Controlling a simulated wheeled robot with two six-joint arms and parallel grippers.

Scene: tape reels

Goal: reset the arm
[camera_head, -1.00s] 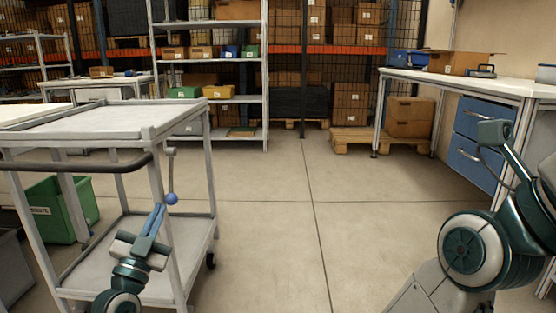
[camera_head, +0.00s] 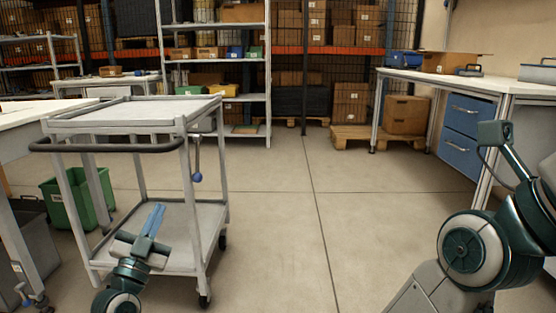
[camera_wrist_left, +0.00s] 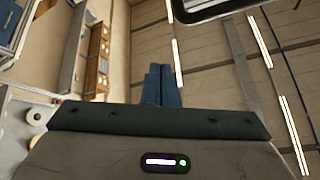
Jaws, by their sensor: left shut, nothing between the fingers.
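My left gripper (camera_head: 154,219) points up in front of the grey cart in the head view, its two blue fingers together and empty. The fingers also show side by side in the left wrist view (camera_wrist_left: 161,84), with nothing between them. My right arm (camera_head: 470,250) is at the right of the head view, bent, and its gripper is out of the picture.
A grey two-shelf cart (camera_head: 112,117) with a dark handle stands at the left. A green bin (camera_head: 66,205) is behind it. A workbench (camera_head: 460,80) with blue drawers (camera_head: 467,130) stands at the right. Shelving (camera_head: 218,91) is at the back. The middle floor is clear.

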